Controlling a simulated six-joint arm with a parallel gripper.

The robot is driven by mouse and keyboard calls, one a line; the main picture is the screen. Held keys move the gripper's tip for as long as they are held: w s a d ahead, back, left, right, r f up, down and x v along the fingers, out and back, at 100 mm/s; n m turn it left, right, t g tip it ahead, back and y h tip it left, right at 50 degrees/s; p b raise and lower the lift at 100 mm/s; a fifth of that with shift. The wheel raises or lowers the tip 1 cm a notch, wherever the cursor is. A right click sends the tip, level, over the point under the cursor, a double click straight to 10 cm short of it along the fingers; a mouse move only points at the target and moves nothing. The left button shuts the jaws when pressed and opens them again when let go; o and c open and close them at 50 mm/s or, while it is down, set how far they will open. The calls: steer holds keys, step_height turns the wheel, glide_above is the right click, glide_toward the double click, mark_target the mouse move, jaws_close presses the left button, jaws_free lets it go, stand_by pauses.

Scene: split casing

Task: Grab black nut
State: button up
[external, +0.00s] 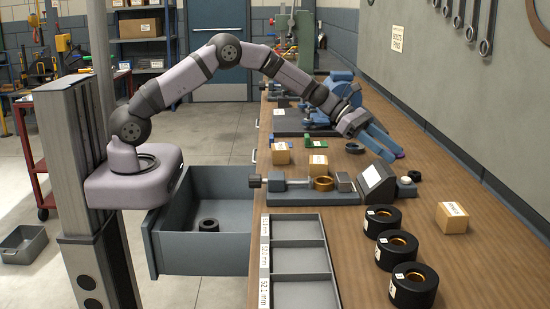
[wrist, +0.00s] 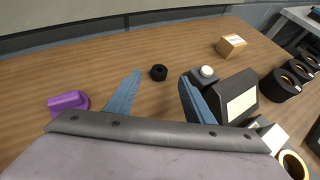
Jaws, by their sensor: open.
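The black nut (wrist: 158,72) lies on the wooden bench in the wrist view, beyond and between my fingertips. In the external view a small dark piece that looks like this nut (external: 415,175) sits just right of the white-buttoned device. My gripper (wrist: 159,84) is open, with its two blue fingers apart and nothing between them. In the external view my gripper (external: 390,149) is over the bench, farther back than the nut. No contact with the nut is visible.
A dark device with a white button (wrist: 207,72) stands close to the right finger. A purple part (wrist: 69,102) lies to the left. A cardboard box (wrist: 231,45) and black rings (external: 383,221) are farther right. Another small dark piece (external: 354,147) lies near the arm.

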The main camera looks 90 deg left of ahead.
mark_target(417, 175)
steer(key=shift+f, duration=0.45)
steer(key=shift+p+x, duration=1.3)
steer(key=shift+x, duration=2.35)
steer(key=shift+d, duration=0.1)
steer(key=c, duration=1.1)
steer(key=shift+r, duration=0.15)
